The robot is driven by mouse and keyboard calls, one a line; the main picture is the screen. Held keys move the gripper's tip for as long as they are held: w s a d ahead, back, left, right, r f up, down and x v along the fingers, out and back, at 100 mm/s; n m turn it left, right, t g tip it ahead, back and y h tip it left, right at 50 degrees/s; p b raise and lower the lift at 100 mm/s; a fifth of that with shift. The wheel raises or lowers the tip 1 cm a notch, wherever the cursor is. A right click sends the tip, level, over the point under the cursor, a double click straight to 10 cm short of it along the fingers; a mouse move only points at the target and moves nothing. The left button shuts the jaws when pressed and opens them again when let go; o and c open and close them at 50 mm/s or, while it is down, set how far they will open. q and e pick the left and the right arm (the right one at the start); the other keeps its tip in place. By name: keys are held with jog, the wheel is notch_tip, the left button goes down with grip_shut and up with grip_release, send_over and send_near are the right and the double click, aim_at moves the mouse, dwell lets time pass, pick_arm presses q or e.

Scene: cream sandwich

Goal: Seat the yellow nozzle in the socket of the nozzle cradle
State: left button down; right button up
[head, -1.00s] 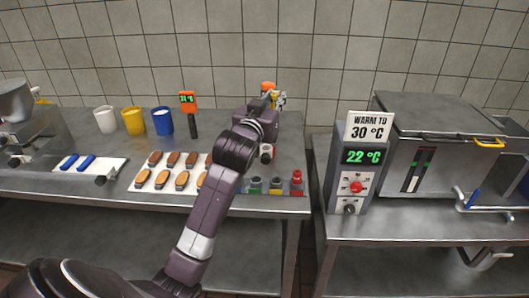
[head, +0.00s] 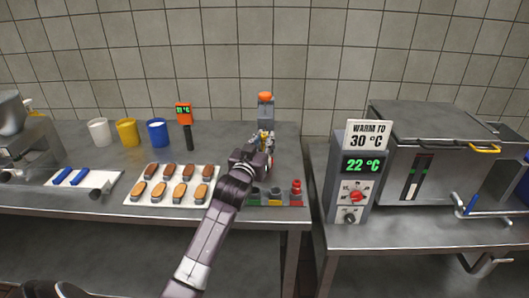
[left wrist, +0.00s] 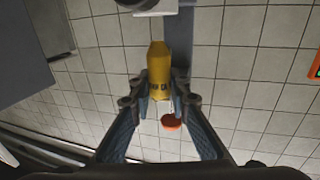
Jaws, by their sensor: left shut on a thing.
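My left gripper (head: 264,145) is over the right part of the left table. In the left wrist view its two fingers (left wrist: 160,88) are shut on the yellow nozzle (left wrist: 157,65), whose far end points away from the fingers. In the head view only a small bit of yellow shows at the fingertips. The nozzle cradle (head: 275,203) is at the table's front right, below the gripper, with green, yellow and red marks. A red piece (head: 296,188) stands at its right end. My forearm hides part of the cradle's left side. My right gripper is out of view.
A grey stand with an orange top (head: 265,97) is behind the gripper. A control box (head: 360,175) stands on the right table.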

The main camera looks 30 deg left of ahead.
pick_arm(q)
notch_tip(320, 180, down, 5)
jog(key=shift+r, duration=0.1)
dwell(0.4)
jog(key=c, duration=1.8)
grip_release()
jog(key=shift+f, duration=0.25)
jog(key=shift+r, duration=0.3)
jog(key=b+v, duration=0.1)
jog(key=v, duration=1.1)
